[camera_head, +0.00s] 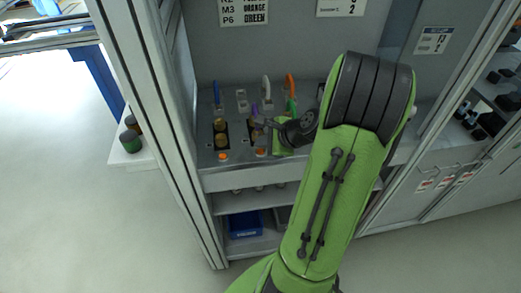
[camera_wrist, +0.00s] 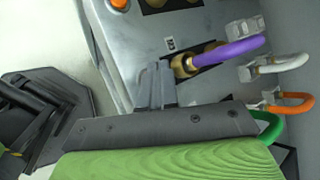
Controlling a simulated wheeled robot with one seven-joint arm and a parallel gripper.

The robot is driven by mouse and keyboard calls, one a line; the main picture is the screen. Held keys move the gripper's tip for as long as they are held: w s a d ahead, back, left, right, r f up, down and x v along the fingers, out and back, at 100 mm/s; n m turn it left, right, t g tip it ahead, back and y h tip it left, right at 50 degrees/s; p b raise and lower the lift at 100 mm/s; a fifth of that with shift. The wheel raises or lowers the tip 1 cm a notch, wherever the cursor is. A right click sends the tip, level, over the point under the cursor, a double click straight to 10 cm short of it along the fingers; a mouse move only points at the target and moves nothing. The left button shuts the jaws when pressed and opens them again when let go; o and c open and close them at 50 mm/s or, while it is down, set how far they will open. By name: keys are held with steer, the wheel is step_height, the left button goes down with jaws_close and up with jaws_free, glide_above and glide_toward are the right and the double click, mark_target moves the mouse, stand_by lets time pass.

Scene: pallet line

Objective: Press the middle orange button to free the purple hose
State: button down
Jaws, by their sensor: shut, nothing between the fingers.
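The purple hose (camera_wrist: 230,50) arcs from a grey block to a brass coupling (camera_wrist: 185,65) in the wrist view; it shows small in the head view (camera_head: 254,111). My gripper (camera_wrist: 163,68) is shut and empty, its fingertips close beside the brass coupling in the picture; I cannot tell whether they touch anything. In the head view my gripper (camera_head: 268,123) is over the panel, behind the middle orange button (camera_head: 261,152), which sits at the panel's front edge. In the wrist view one orange button (camera_wrist: 118,4) shows at the top edge, apart from the fingers.
Left of the middle button is another orange button (camera_head: 223,156) with brass couplings behind it. Blue (camera_head: 218,93), white (camera_head: 267,86), orange (camera_head: 290,84) and green (camera_wrist: 268,127) hoses stand around. A frame post (camera_head: 150,110) rises at left. My arm hides the panel's right part.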

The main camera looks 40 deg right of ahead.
mark_target(263, 152)
stand_by(0.7)
steer(key=shift+f, duration=0.45)
steer(key=shift+f+b, duration=0.4)
steer(key=shift+b, duration=0.05)
stand_by(0.3)
stand_by(0.4)
steer(key=shift+r+p, duration=0.85)
steer(key=shift+p, duration=0.15)
step_height(263, 152, up, 5)
steer(key=p, duration=0.5)
steer(key=shift+r, duration=0.1)
